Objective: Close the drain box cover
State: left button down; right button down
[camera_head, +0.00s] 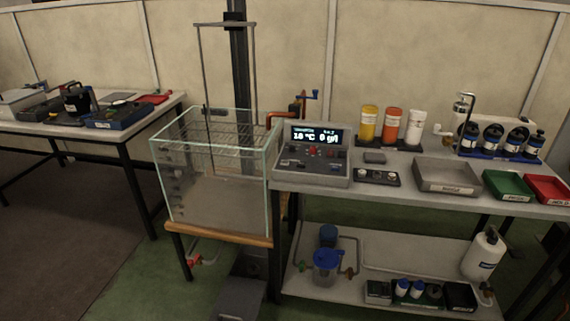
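A dark grey box (239,300) sits on the floor below the glass tank (218,205), at the bottom edge of the view. A dark upright panel (250,264) stands behind it, which may be its raised cover. I cannot tell for sure whether these are the drain box and its cover. A red-handled valve (196,260) is under the tank, to the left of the box. Neither of my grippers is in view.
The tank stands on a wooden-topped stand. To its right, a bench (400,185) holds a control unit (313,153), bottles and trays, with a loaded lower shelf (400,250). Another table (150,115) is at the left. Green floor (150,275) is clear at front left.

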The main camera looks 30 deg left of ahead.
aim_at(240, 298)
jog(key=u, duration=1.3)
